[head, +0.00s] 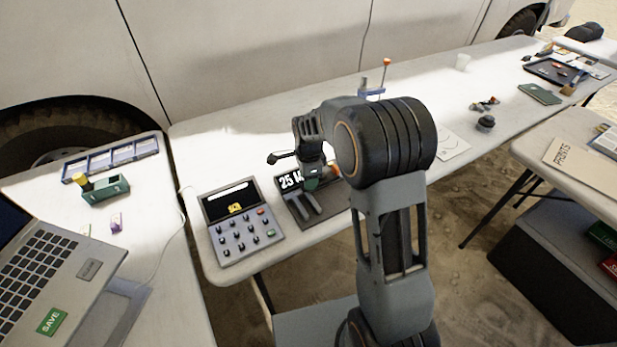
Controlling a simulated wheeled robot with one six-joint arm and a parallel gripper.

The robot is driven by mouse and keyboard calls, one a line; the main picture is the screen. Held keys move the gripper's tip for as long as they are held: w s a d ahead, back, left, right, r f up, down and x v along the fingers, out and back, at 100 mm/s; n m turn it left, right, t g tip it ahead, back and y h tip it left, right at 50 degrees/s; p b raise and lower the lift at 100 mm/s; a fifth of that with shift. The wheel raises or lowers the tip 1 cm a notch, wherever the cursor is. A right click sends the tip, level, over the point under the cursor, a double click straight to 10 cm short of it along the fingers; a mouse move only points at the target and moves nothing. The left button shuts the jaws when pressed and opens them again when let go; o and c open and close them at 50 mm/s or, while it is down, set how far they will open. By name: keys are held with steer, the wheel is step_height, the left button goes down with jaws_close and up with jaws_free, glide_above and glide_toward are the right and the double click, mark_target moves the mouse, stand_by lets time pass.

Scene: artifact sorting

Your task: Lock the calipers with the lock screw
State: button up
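My gripper (312,182) points down over a dark board (325,212) near the front edge of the long white table. Its fingers are small and partly hidden by my wrist, so I cannot tell whether they are open or shut. Grey elongated parts (306,208) lie on the board just below the gripper; they may be the calipers, but their jaws and scale are not clear. A white label reading "25 M" (290,180) shows at the board's left, its end covered by the gripper. A small orange part (333,173) shows right of the gripper. I cannot make out the lock screw.
A grey keypad box (240,240) with a dark screen stands left of the board. A blue stand with an orange-topped rod (386,70) is behind my arm. A laptop (50,265) and green holder (105,192) are on the left table. The table right of my arm has clear room.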

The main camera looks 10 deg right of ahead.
steer(key=shift+o, duration=0.4)
step_height(320, 180, up, 14)
steer(key=p, duration=0.1)
stand_by(0.3)
steer(key=shift+f, duration=0.1)
stand_by(0.3)
steer(key=s+d+r+n+t+p, duration=0.1)
steer(key=s+r+n+p, duration=0.2)
steer(key=s+n, duration=0.5)
steer(key=s+d+r+n+t+p, duration=0.1)
steer(key=s+r+n+p, duration=0.3)
steer(key=s+n, duration=0.5)
steer(key=shift+s+d+r+n+t+p, duration=0.3)
steer(key=shift+s+t+p, duration=0.4)
steer(key=shift+s, duration=0.9)
